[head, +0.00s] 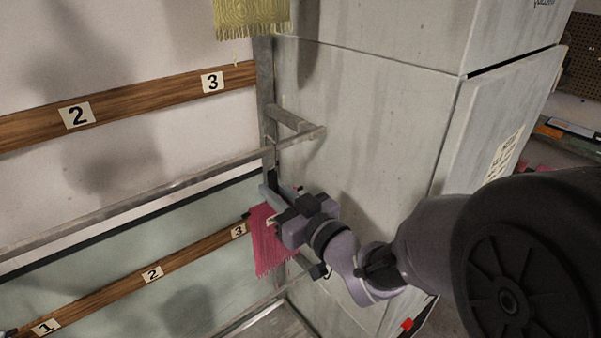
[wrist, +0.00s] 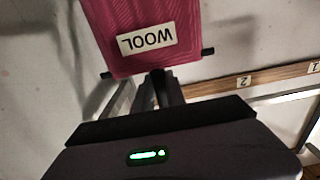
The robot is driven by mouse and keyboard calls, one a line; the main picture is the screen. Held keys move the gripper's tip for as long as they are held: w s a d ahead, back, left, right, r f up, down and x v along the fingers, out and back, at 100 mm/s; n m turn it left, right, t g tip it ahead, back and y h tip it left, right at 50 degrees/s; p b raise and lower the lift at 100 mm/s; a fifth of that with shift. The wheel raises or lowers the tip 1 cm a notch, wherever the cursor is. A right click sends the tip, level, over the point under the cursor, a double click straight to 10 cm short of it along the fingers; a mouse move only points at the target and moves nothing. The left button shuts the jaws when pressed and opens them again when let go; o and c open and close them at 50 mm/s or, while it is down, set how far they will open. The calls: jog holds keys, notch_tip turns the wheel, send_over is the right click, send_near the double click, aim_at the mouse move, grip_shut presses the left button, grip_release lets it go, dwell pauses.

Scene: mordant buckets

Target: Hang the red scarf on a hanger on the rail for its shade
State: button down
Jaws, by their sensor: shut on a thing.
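The red scarf (head: 268,243) is a crimson fringed cloth. It hangs below and left of my gripper (head: 277,205) in the head view, in front of the lower wooden strip. In the wrist view the scarf (wrist: 135,28) fills the top middle and bears an upside-down WOOL label. A dark bar (wrist: 207,51) sticks out on both sides of it. My gripper's fingers (wrist: 163,88) meet the scarf at this bar and are shut on it. The exact grip and any hook are hidden. A metal rail (head: 150,197) runs above and left of the scarf.
An upper wooden strip (head: 135,103) bears numbers 2 and 3. A lower strip (head: 190,253) shows 1, 2 and 3, with 3 beside the scarf. A yellow fringed scarf (head: 250,16) hangs at the top. A grey cabinet (head: 375,120) stands close on the right.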

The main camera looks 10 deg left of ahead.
jog(key=shift+p+x, duration=0.5)
jog(key=shift+x, duration=0.5)
jog(key=shift+f+b, duration=1.1)
jog(key=shift+b, duration=0.5)
jog(key=c, duration=1.3)
grip_release()
